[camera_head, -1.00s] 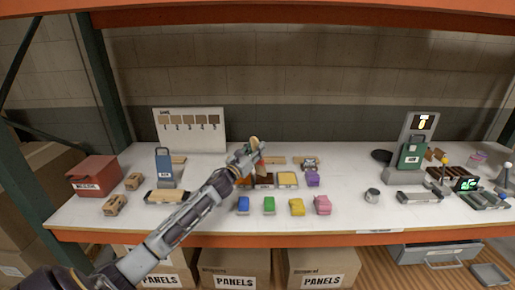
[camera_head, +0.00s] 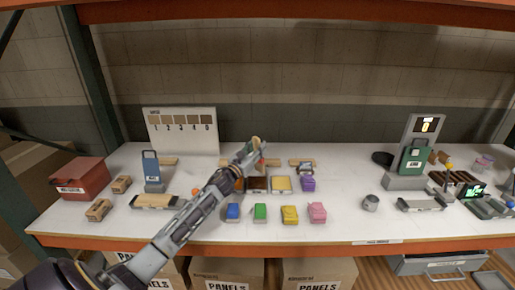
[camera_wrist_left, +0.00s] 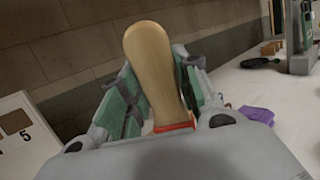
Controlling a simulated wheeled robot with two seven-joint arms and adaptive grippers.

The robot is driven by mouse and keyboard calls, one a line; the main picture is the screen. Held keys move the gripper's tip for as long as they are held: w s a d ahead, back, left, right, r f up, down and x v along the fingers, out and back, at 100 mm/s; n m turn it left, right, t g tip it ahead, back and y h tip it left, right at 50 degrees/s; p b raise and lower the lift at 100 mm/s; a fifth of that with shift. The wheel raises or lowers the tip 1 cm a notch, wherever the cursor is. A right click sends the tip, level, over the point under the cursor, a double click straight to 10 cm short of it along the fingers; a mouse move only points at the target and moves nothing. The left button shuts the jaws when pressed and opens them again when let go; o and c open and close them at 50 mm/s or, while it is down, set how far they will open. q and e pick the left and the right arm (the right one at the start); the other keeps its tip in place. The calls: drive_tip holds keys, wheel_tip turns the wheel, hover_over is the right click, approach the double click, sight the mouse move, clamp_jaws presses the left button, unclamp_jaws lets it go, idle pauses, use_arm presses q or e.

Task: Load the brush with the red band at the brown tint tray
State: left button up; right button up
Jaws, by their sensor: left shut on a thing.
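My left gripper (camera_head: 250,158) is shut on the brush, in the middle of the head view above the tray row. The brush's pale wooden handle (camera_wrist_left: 152,70) stands up between the fingers in the left wrist view, with a red band (camera_wrist_left: 174,127) at its lower end. In the head view the handle top (camera_head: 256,142) shows above the fingers. The bristles are hidden. A dark brown tray (camera_head: 257,184) sits on the bench just below the gripper. An orange-brown tray beside it is partly hidden by my arm. I cannot tell whether the brush touches a tray. My right gripper is not in view.
A yellow tray (camera_head: 281,185) and a purple block (camera_head: 308,184) stand right of the brown tray. Blue, green, yellow and pink (camera_head: 317,212) items line the front. A numbered swatch board (camera_head: 182,130) stands behind left. The bench between the pink item and the grey cup (camera_head: 371,203) is clear.

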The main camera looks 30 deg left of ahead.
sight(260, 166)
use_arm(q)
drive_tip(key=shift+s+m+h, duration=0.15)
drive_tip(key=shift+m+h, duration=0.25)
drive_tip(key=shift+m, duration=0.3)
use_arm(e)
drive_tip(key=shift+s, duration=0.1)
use_arm(q)
drive_tip(key=shift+m, duration=0.5)
drive_tip(key=shift+f, duration=0.15)
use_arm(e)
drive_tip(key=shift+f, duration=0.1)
